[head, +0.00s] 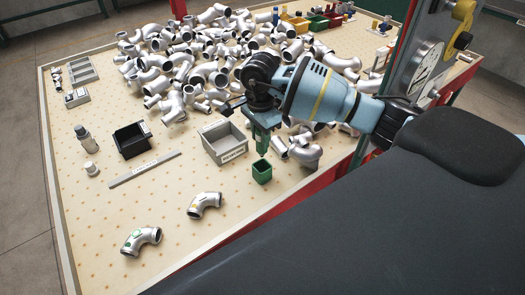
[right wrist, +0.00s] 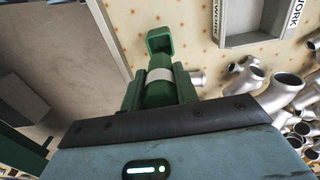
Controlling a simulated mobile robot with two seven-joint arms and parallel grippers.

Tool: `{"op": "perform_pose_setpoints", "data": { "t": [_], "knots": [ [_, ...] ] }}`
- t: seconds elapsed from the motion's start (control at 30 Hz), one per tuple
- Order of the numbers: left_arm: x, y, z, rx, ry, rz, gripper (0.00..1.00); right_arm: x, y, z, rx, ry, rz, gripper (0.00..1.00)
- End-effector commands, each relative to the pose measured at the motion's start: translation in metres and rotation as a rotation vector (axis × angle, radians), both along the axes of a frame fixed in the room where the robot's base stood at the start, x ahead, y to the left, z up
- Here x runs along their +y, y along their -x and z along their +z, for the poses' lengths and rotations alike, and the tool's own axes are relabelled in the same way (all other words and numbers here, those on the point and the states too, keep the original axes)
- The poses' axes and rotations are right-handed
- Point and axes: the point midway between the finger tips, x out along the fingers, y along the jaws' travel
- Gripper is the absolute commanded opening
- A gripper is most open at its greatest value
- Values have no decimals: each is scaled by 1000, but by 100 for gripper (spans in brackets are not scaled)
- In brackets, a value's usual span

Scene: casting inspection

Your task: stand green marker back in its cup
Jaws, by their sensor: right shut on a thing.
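My right gripper (head: 262,130) is shut on the green marker (head: 262,145) and holds it roughly upright, tip down. In the right wrist view the gripper (right wrist: 159,92) has its fingers on both sides of the marker (right wrist: 158,75), which has a pale band. The small square green cup (head: 262,173) stands on the table just below the marker in the head view. The cup (right wrist: 160,40) also shows beyond the marker's lower end in the right wrist view, its opening partly hidden. The marker's tip seems just above the rim; I cannot tell the exact gap. My left gripper is not in view.
A grey labelled tray (head: 224,144) stands left of the cup, with a black bin (head: 131,140) further left. Metal elbow pipes (head: 304,152) lie close right of the cup, and a large heap lies behind. The table's front edge is near.

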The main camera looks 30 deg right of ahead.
Motion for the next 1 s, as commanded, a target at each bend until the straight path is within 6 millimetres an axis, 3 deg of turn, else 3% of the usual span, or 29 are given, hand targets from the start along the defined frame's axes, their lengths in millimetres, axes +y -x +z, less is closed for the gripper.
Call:
{"op": "perform_pose_setpoints", "data": {
  "t": [0.17,0.4,0.6,1.0],
  "knots": [
    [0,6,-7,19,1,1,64,0,1,-16,6,0,1,0],
    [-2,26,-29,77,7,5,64,0,2,-64,14,-1,2,0],
    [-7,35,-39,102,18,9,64,0,2,-91,10,0,1,0],
    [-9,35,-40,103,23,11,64,0,0,-95,-2,0,1,0]
  ]
}}
